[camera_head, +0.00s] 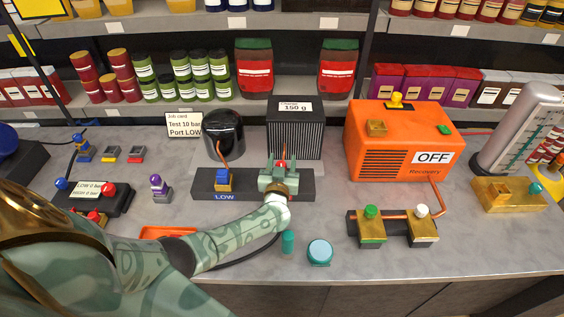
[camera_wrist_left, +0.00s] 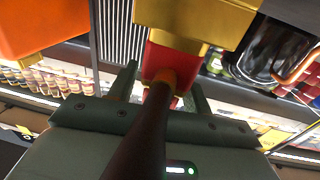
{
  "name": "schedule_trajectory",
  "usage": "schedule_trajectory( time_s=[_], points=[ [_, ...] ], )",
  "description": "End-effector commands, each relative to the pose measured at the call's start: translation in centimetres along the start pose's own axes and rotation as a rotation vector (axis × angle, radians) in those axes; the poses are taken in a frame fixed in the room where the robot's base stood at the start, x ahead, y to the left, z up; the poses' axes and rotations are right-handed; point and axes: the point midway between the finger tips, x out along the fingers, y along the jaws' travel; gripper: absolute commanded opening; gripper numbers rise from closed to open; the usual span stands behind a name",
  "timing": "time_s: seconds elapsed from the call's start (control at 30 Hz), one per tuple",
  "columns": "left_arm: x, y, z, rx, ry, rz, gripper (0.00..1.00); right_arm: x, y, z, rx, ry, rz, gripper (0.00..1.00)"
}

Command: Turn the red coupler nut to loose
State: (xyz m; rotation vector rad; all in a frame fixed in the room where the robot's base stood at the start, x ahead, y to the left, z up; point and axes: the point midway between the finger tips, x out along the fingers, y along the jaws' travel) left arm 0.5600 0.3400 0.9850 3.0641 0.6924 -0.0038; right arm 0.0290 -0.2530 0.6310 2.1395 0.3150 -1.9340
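The red coupler nut (camera_wrist_left: 158,62) sits under a gold block (camera_wrist_left: 195,18) in the left wrist view, with a dark hose (camera_wrist_left: 150,125) running from it toward the camera. In the head view only a bit of red (camera_head: 281,165) shows, on the dark manifold (camera_head: 205,194) labelled LOW. My left gripper (camera_head: 279,176) is at the manifold's right part and hides most of that fitting. In the wrist view the left gripper's fingers (camera_wrist_left: 162,88) are spread, one on each side of the nut and hose. I cannot tell whether they touch the nut. My right gripper is not in view.
A blue coupler on a gold block (camera_head: 222,180) stands left on the manifold. A black pot (camera_head: 224,135) and a ribbed scale (camera_head: 294,135) stand behind. The orange recovery machine (camera_head: 400,145) reads OFF. A teal round cap (camera_head: 320,251) and small teal cylinder (camera_head: 288,243) lie in front.

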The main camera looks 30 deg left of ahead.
Motion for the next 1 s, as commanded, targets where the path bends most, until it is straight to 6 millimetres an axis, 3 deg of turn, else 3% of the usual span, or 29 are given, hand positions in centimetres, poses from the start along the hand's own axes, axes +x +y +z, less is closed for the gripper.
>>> schedule_trajectory(
  time_s=[0.23,0.4,0.67,0.8,1.0],
  points=[
    [0.0,0.0,-0.8,-0.001,0.001,0.0,0.49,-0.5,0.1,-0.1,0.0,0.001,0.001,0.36],
    [-0.3,0.1,-4.1,-0.004,-0.001,0.001,0.49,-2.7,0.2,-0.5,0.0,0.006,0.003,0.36],
    [-5.3,0.6,-10.1,-0.005,-0.001,0.0,0.49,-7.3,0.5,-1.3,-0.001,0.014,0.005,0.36],
    [-9.0,0.9,-11.0,-0.002,-0.004,0.0,0.49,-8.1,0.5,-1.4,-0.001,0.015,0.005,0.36],
    [-12.5,1.3,-12.4,-0.002,-0.002,0.0,0.49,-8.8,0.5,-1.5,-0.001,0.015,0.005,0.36]
  ],
)
